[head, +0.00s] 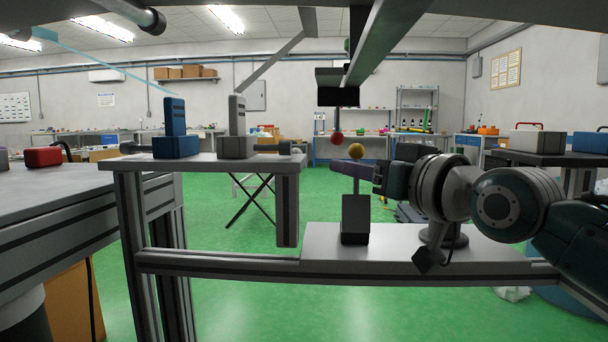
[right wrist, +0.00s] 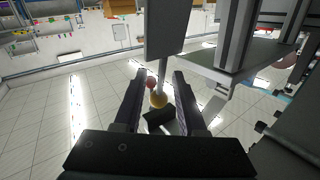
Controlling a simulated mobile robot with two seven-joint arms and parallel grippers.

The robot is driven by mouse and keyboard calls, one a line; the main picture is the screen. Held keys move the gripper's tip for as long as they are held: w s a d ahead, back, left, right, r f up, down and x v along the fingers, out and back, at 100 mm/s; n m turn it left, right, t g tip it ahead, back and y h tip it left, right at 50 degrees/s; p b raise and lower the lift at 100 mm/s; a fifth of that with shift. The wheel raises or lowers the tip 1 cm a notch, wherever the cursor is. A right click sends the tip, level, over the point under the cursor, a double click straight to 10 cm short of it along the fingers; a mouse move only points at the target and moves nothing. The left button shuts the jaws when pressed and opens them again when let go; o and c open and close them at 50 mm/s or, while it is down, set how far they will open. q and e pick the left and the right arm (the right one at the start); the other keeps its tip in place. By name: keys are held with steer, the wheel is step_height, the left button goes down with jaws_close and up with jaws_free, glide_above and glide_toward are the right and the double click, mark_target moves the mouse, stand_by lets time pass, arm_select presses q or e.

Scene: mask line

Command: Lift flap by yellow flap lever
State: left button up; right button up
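The yellow flap lever shows as a yellow ball knob (head: 355,151) right of centre in the head view. A red ball knob (head: 336,137) hangs just left of it on a thin rod. My right gripper (head: 346,167) reaches in from the right, its fingers at the yellow knob. In the right wrist view, the open fingers (right wrist: 158,82) have the yellow knob (right wrist: 158,101) in the gap between them, with room on both sides. The red knob (right wrist: 150,84) shows behind it. I cannot tell which panel is the flap. My left gripper is out of view.
A grey shelf (head: 470,252) with a dark block (head: 355,220) lies below the right arm. A raised shelf (head: 205,161) at left carries a blue device (head: 175,130) and a grey one (head: 237,130). Metal beams (head: 385,40) hang overhead near the knobs.

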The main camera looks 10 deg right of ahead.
jaws_close()
stand_by(0.3)
stand_by(1.2)
